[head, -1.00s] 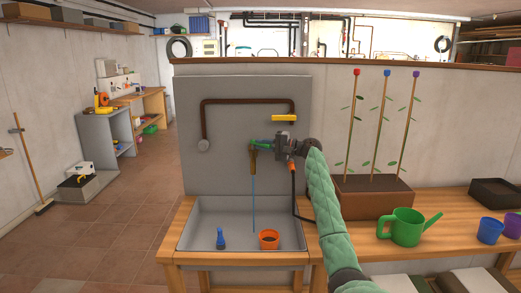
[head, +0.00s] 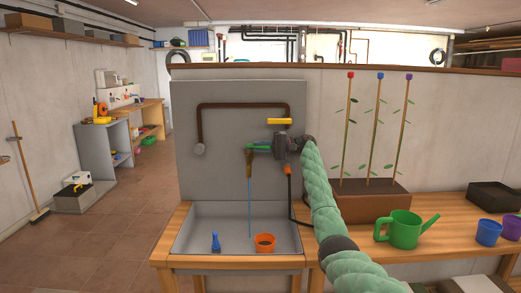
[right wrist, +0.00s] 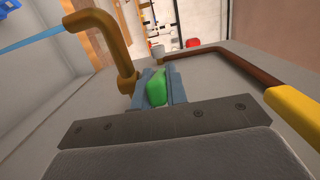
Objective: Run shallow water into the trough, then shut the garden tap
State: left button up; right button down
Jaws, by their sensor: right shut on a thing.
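The garden tap has a bronze spout (head: 249,165) on the grey back panel, with a green handle (head: 258,147). A thin blue stream of water (head: 250,208) falls from the spout into the grey trough (head: 190,237). I cannot make out the water's depth. My right gripper (head: 268,147) is shut on the green handle, coming from the right. In the right wrist view the green handle (right wrist: 157,89) sits between the fingers, and the spout (right wrist: 108,45) is just left of them. My left gripper is not in view.
A brown pipe with a yellow handle (head: 279,121) runs above the tap. A green watering can (head: 404,229) and a planter (head: 372,205) stand right of my arm.

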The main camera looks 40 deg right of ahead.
jog(key=shift+f, duration=0.1)
jog(key=c, duration=1.4)
grip_release()
jog(key=shift+d, duration=0.1)
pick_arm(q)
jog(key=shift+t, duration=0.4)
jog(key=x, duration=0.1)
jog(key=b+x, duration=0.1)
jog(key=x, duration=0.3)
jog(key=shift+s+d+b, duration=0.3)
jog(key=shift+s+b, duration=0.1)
pick_arm(e)
jog(key=v, duration=0.7)
jog(key=shift+d, duration=0.3)
jog(key=shift+s, duration=0.15)
